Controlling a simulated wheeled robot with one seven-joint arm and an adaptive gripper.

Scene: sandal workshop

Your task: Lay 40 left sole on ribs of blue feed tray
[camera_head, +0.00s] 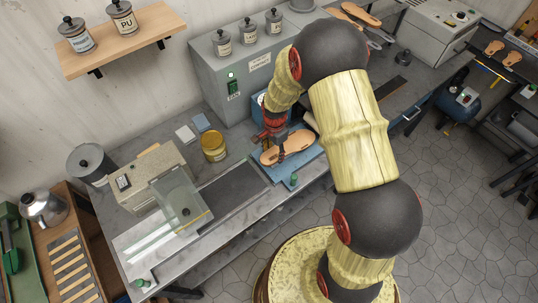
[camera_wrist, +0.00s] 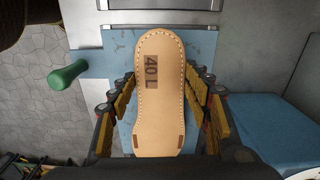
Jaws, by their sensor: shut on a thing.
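The tan 40 left sole (camera_head: 270,156) has a stitched edge and is marked "40 L", as the wrist view shows (camera_wrist: 158,105). My gripper (camera_head: 282,148) is shut on it, with its padded fingers (camera_wrist: 160,100) along both long sides of the sole. The blue feed tray (camera_head: 308,163) lies directly beneath the sole; its flat blue surface also shows in the wrist view (camera_wrist: 118,62). I cannot tell whether the sole touches the tray, and the ribs are not clearly visible.
A green knob (camera_wrist: 68,74) stands by the tray's edge, also in the head view (camera_head: 294,179). A yellow tin (camera_head: 213,147) stands left of the tray. A dark conveyor belt (camera_head: 235,187) runs beside it. A grey cabinet (camera_head: 235,75) with several canisters rises behind.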

